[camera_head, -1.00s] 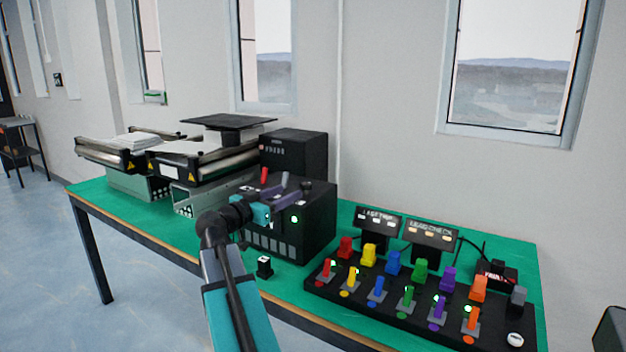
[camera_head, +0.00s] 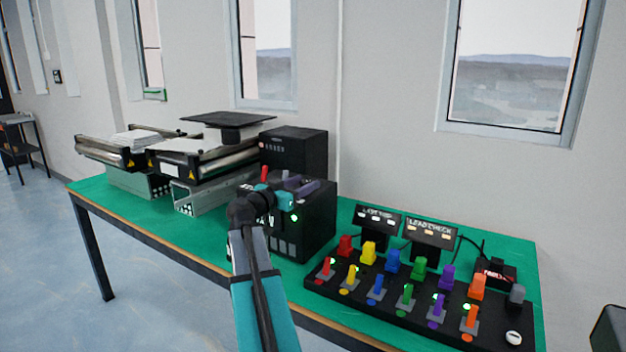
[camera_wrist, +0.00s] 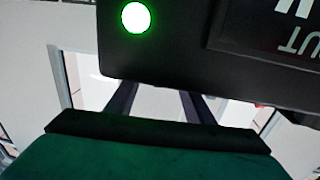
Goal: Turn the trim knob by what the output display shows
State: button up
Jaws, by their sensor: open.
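The black control box (camera_head: 320,212) stands on the green table, with a red lever (camera_head: 264,173) on its top. My gripper (camera_head: 308,187) is open at the level of the box top, in front of its upper part. The wrist view sees the box face upside down, with a lit green lamp (camera_wrist: 136,17) and part of the output display (camera_wrist: 290,22). Its white reading is cut off by the frame edge. My fingers (camera_wrist: 160,103) show spread apart and empty, their far ends hidden by the box edge. I cannot make out the trim knob now; my gripper covers part of the box top.
A black panel (camera_head: 393,311) with several coloured switches and blocks lies at the right. Two small sign displays (camera_head: 432,233) stand behind it. Mini conveyors (camera_head: 190,155) fill the table's left. A dark cabinet (camera_head: 295,150) stands behind the box.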

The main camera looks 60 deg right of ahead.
aim_at(310, 181)
jog(key=shift+s+d, duration=0.15)
jog(key=shift+d, duration=1.1)
jog(key=shift+s+d, duration=0.1)
jog(key=shift+d, duration=1.15)
jog(key=c, duration=1)
jog(key=shift+c, duration=0.2)
